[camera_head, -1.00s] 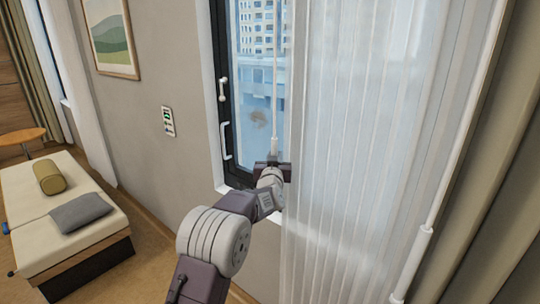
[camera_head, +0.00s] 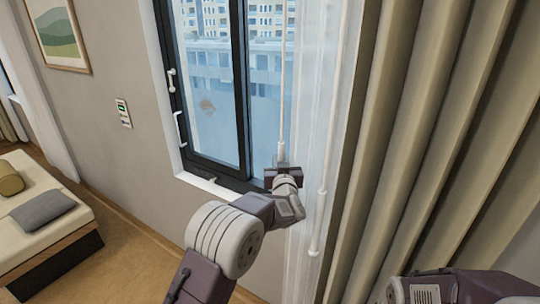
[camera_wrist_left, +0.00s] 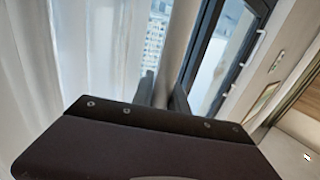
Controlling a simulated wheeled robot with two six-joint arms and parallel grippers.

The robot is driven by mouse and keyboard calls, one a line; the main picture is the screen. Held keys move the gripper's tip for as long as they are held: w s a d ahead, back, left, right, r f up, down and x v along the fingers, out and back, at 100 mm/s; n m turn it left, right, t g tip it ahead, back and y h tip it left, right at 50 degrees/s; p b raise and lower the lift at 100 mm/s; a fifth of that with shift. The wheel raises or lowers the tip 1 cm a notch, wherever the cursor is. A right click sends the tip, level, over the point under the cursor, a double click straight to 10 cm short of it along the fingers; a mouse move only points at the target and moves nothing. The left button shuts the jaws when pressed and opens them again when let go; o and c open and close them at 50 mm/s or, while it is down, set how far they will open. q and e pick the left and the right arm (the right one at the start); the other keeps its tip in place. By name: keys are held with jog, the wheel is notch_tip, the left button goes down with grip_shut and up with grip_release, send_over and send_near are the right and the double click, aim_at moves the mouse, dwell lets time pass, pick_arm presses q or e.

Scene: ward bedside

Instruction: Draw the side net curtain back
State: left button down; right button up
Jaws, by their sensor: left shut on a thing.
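The white net curtain (camera_head: 311,110) hangs bunched in a narrow strip at the right side of the window (camera_head: 215,95). My left gripper (camera_head: 283,172) is shut on the lower end of a thin white draw wand (camera_head: 282,95), at the curtain's left edge. In the left wrist view the wand (camera_wrist_left: 178,45) rises from between the jaws, with the net curtain (camera_wrist_left: 95,45) to its left and the dark window frame to its right. My right gripper is not in view; only part of my right arm shows at bottom right.
A second white wand (camera_head: 323,190) hangs right of the net. Thick beige drapes (camera_head: 430,130) fill the right side. White handles (camera_head: 182,128) sit on the window frame's left side. A bed (camera_head: 45,225) with cushions stands at far left, with clear floor beside it.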

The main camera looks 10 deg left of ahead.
pick_arm(q)
jog(key=shift+s+d+r, duration=0.1)
jog(key=shift+d+r, duration=0.15)
jog(key=shift+d, duration=0.05)
jog(key=c, duration=1.3)
grip_release()
jog(key=shift+s, duration=0.15)
jog(key=shift+f, duration=0.1)
jog(key=s+d+b, duration=0.1)
jog(key=s+b, duration=0.3)
jog(key=s, duration=0.4)
jog(key=shift+s+d, duration=0.4)
